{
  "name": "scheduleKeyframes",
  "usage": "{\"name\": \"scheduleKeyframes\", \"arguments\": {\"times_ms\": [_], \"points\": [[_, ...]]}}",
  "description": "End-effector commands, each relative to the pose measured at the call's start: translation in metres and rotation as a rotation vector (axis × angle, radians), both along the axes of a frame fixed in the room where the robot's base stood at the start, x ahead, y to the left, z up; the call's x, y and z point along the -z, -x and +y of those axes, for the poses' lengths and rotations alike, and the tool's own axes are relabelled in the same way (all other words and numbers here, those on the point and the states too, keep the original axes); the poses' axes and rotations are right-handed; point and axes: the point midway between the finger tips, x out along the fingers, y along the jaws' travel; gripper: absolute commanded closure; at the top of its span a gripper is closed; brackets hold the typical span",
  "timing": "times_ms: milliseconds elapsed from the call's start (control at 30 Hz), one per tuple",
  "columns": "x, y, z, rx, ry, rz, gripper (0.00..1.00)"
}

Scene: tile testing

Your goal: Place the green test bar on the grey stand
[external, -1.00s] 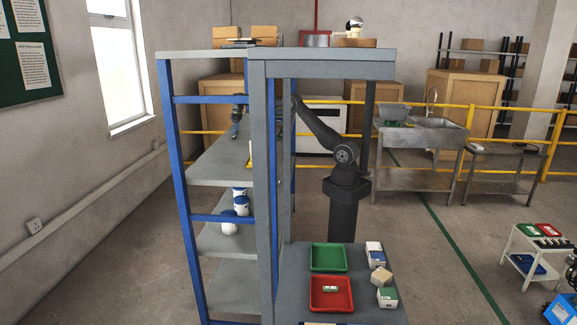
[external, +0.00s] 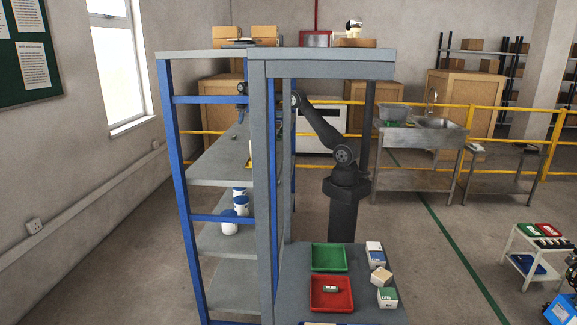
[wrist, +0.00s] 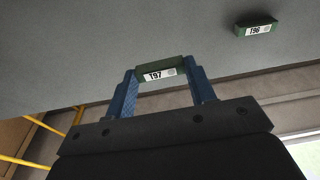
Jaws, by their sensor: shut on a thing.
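In the wrist view a green test bar (wrist: 160,70) with a white label reading 197 sits between the two blue fingers of my gripper (wrist: 163,75). The fingers are shut on its two ends. A second green bar (wrist: 256,28) labelled 196 is on the plain grey surface at upper right, apart from my gripper. In the external view my gripper (external: 242,92) is at the upper part of the blue and grey rack, partly hidden by its posts, and the bar in it is too small to make out. I cannot pick out the grey stand for certain.
Grey shelves (external: 212,165) and upright posts (external: 261,190) of the rack stand close around my arm. White and blue containers (external: 229,222) are on a lower shelf. Green (external: 328,244) and red (external: 331,308) trays and small boxes (external: 387,298) are on the front table.

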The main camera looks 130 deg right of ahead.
Motion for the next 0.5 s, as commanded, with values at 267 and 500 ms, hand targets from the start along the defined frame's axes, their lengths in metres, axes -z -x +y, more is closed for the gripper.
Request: {"name": "scheduleKeyframes", "arguments": {"times_ms": [267, 500], "points": [[-0.033, 0.053, 0.01, 0.002, 0.001, 0.0, 0.75], [-0.044, 0.072, 0.013, 0.0, 0.0, 0.0, 0.75]]}}
